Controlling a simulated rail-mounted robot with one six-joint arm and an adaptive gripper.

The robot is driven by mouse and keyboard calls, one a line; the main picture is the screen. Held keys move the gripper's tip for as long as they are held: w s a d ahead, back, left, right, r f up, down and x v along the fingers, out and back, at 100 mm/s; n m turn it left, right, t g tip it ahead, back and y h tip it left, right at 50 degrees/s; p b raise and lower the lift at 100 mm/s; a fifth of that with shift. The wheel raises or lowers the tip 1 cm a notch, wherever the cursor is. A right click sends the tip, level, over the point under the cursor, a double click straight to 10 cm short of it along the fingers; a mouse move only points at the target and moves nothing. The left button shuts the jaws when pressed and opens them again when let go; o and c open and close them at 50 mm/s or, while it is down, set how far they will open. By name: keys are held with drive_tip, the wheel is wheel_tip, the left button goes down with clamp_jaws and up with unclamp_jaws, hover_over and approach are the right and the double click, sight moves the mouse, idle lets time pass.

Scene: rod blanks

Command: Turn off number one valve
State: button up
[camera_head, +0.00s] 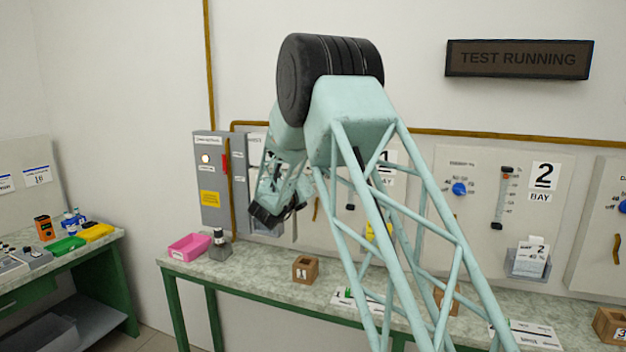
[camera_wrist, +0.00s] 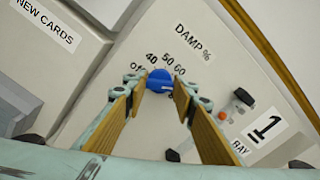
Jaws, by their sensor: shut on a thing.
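A blue round knob (camera_wrist: 159,81) sits on the grey bay 1 panel (camera_wrist: 130,25) under a "DAMP %" label, with a dial reading off, 40, 50, 60 around it. My gripper (camera_wrist: 161,90) has its two tan fingers on either side of the knob and is shut on it. Which mark the knob points to is not clear. A "1 BAY" sign (camera_wrist: 263,128) is to the right of the knob. In the head view my gripper (camera_head: 270,212) is in front of the wall panels, and my arm hides the knob there.
A "NEW CARDS" box (camera_wrist: 40,55) is at the left. A "TEST RUNNING" sign (camera_head: 518,59) hangs above.

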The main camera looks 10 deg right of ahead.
drive_tip(key=shift+d+f+n+p, duration=0.15)
drive_tip(key=shift+n+p, duration=1.55)
drive_tip(key=shift+n, duration=6.1)
drive_tip(key=shift+a+f+n+p, duration=0.15)
drive_tip(key=shift+n+p, duration=1.55)
drive_tip(key=shift+n, duration=6.1)
drive_tip(key=shift+d, duration=0.1)
drive_tip(key=o, duration=0.9)
